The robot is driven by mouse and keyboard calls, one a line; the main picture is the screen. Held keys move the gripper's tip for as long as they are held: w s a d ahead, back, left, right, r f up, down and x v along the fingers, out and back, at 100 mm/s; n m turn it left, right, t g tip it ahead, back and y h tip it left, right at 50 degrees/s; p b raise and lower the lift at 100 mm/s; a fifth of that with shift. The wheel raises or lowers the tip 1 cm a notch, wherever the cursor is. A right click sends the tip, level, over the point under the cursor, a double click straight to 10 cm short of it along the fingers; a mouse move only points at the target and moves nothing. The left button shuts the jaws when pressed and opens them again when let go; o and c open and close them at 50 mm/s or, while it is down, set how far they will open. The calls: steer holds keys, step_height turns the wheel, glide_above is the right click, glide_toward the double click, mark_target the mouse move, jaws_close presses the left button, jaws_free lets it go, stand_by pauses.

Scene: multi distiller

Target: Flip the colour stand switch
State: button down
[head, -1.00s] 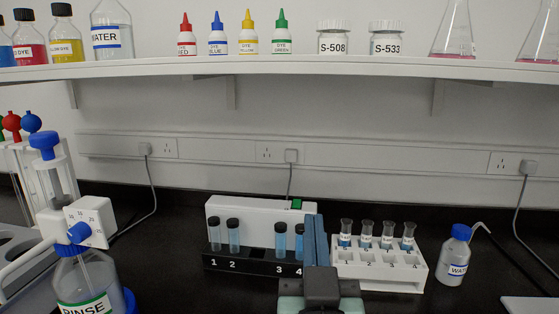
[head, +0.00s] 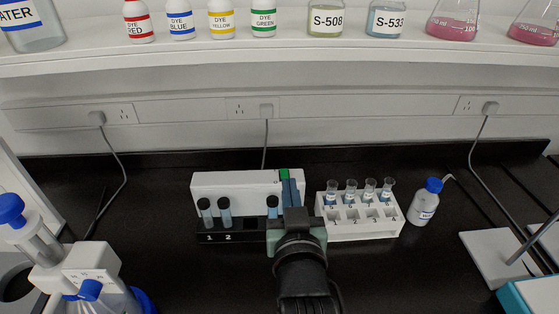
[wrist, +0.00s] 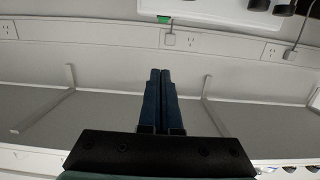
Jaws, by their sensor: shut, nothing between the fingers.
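The colour stand (head: 235,184) is a white box with a black front base, standing on the dark bench in the head view. Its small green switch (head: 284,174) is at the right of its top edge and also shows near the top of the wrist view (wrist: 164,18). Dark-capped blue vials stand in the base; the number 4 place is hidden behind my gripper. My gripper (head: 290,182) is shut and empty, its blue fingers side by side. In the head view the fingertips overlap the switch's lower right edge; I cannot tell whether they touch it. The wrist view (wrist: 160,74) shows the closed fingers too.
A white rack (head: 360,226) with small vials stands close right of the stand, then a wash bottle (head: 426,203). A shelf of dye bottles (head: 180,20) runs above. The bench front left of my arm is clear.

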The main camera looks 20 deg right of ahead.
glide_above(285, 173)
steer(key=s, duration=0.3)
steer(key=f, duration=0.3)
steer(key=w+f, duration=0.1)
steer(key=shift+w+a+f+p, duration=0.1)
steer(key=shift+a+p, duration=0.2)
steer(key=shift+p, duration=0.05)
steer(key=shift+f, duration=0.5)
